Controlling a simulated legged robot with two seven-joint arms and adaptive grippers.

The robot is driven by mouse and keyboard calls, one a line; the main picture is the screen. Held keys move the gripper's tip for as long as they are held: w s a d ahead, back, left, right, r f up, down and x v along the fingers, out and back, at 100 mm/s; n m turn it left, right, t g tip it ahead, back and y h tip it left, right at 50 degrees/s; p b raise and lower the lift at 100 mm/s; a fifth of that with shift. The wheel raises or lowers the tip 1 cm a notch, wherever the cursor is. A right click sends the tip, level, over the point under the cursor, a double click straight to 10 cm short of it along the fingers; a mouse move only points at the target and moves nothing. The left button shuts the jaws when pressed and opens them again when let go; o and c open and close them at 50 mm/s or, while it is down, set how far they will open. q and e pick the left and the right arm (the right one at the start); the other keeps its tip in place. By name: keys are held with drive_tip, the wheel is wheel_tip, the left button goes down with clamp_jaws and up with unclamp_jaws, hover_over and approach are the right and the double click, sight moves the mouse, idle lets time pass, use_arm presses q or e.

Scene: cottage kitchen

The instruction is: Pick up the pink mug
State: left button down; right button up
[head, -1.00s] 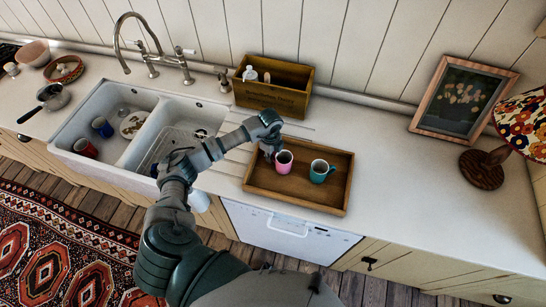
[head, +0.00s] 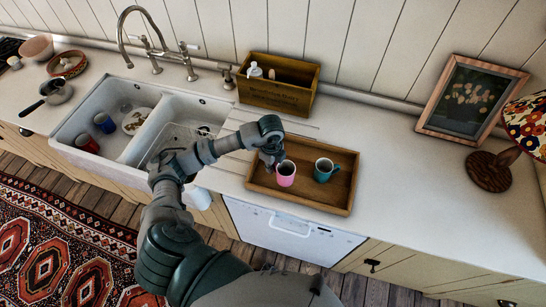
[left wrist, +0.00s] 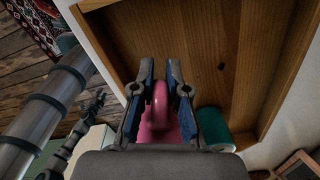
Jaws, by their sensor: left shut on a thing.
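The pink mug (head: 286,174) stands in the wooden tray (head: 330,205) on the counter, beside a teal mug (head: 325,170). My left gripper (head: 271,162) is at the pink mug's left side in the head view. In the left wrist view the two fingers of my left gripper (left wrist: 160,92) are closed around the pink mug's handle (left wrist: 160,105), with the mug body partly hidden below. The teal mug (left wrist: 213,128) shows just right of the fingers there. My right gripper is not in view.
A wooden caddy (head: 277,95) with a bottle stands behind the tray. A double sink (head: 150,120) with a red and a blue mug is to the left. A picture frame (head: 472,100) and lamp base (head: 492,172) stand right. Counter right of the tray is clear.

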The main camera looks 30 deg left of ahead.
use_arm(q)
drive_tip(key=shift+s+d+r+b, duration=0.2)
drive_tip(key=shift+s+d, duration=0.35)
drive_tip(key=shift+s, duration=0.7)
drive_tip(key=shift+s+d+r+b, duration=0.15)
drive_tip(key=shift+s+d, duration=0.45)
drive_tip(key=shift+s, duration=0.65)
drive_tip(key=shift+s+d+r+b, duration=0.1)
drive_tip(key=shift+s+d+b, duration=0.3)
drive_tip(key=shift+s, duration=0.85)
drive_tip(key=shift+d, duration=0.15)
